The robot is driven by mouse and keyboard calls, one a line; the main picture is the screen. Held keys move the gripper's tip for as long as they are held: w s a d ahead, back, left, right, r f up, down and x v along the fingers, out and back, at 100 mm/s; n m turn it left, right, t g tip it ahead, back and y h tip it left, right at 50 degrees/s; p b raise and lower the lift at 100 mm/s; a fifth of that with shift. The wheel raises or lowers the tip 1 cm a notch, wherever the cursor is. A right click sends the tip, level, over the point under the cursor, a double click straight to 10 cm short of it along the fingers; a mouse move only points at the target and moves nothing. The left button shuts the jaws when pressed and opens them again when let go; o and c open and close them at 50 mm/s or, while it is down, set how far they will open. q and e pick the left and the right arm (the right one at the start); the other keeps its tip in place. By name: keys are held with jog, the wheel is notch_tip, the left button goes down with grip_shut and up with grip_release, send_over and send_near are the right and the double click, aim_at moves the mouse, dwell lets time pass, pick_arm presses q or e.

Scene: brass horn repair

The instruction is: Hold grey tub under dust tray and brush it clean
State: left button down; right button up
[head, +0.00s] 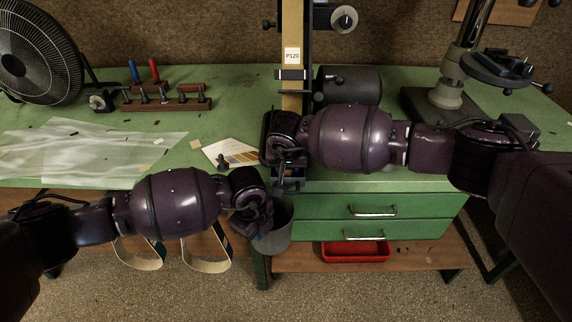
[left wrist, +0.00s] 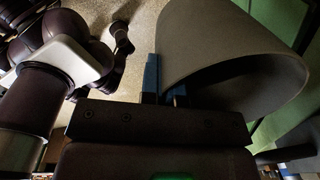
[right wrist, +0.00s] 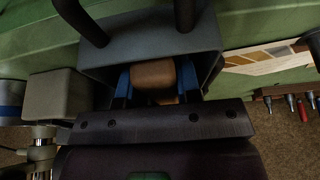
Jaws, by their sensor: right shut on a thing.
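The grey tub (head: 279,238) is in front of the bench edge, below the sander. My left gripper (head: 262,222) is at its rim. In the left wrist view the tub (left wrist: 225,45) is large and its mouth faces right; the blue fingertips (left wrist: 165,80) are close together on either side of its wall. The dust tray (right wrist: 203,45) is a dark grey box in the right wrist view. My right gripper (right wrist: 153,85) reaches into its open front, shut on the brush's brown wooden handle (right wrist: 153,73). The bristles and tray floor are hidden.
The belt sander (head: 292,85) stands above the tray with its motor (head: 350,84) alongside. A sandpaper card (head: 232,153) lies left of it. Green drawers (head: 390,205) and a red bin (head: 356,252) are right of the tub. Sanding belts (head: 205,265) hang at left.

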jog(key=shift+s+d, duration=0.2)
jog(key=shift+s, duration=0.9)
jog(key=shift+w+d, duration=0.45)
jog(key=shift+d, duration=0.3)
jog(key=shift+w+a, duration=0.1)
jog(key=shift+a, duration=1.4)
